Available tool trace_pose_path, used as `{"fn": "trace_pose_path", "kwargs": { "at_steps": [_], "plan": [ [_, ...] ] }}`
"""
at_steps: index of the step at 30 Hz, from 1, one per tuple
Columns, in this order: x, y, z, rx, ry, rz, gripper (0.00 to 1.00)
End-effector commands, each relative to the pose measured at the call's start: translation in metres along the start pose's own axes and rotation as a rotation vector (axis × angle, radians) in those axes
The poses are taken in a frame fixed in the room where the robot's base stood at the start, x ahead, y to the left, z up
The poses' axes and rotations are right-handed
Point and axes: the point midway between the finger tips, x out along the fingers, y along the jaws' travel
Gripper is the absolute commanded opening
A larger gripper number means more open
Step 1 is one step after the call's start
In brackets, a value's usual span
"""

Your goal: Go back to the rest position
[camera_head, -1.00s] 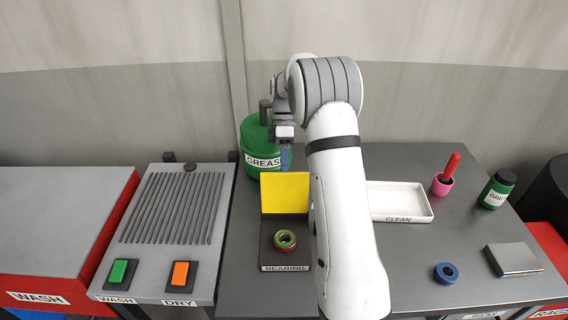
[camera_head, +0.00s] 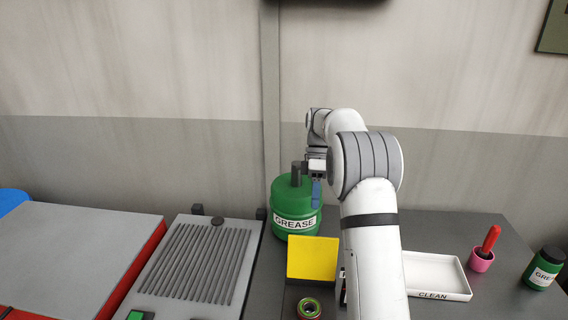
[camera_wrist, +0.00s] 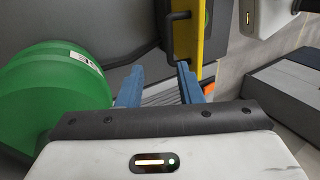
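My gripper (camera_head: 316,186) is beside the right side of the green grease canister in the head view, its blue fingers pointing down. In the wrist view the two blue fingers of my gripper (camera_wrist: 160,82) stand apart with nothing between them. The green grease canister (camera_head: 296,207) stands upright on the dark table and also shows at the left of the wrist view (camera_wrist: 50,95). My white arm hides part of the table behind it.
A yellow panel (camera_head: 312,259) stands behind a bearing (camera_head: 308,308). A white CLEAN tray (camera_head: 436,272), a pink cup (camera_head: 481,260) with a red-handled tool, and a green jar (camera_head: 544,267) are on the right. A ribbed grey unit (camera_head: 200,258) is on the left.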

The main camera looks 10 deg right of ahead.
Motion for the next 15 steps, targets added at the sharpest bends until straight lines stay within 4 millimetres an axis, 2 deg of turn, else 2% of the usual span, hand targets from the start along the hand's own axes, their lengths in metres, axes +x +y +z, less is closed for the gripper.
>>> {"fn": "trace_pose_path", "kwargs": {
  "at_steps": [6, 15],
  "plan": [
    [-0.015, -0.049, -0.001, 0.171, 0.009, 0.109, 0.33],
    [-0.013, -0.125, 0.003, 0.454, 0.072, 0.271, 0.33]
  ]
}}
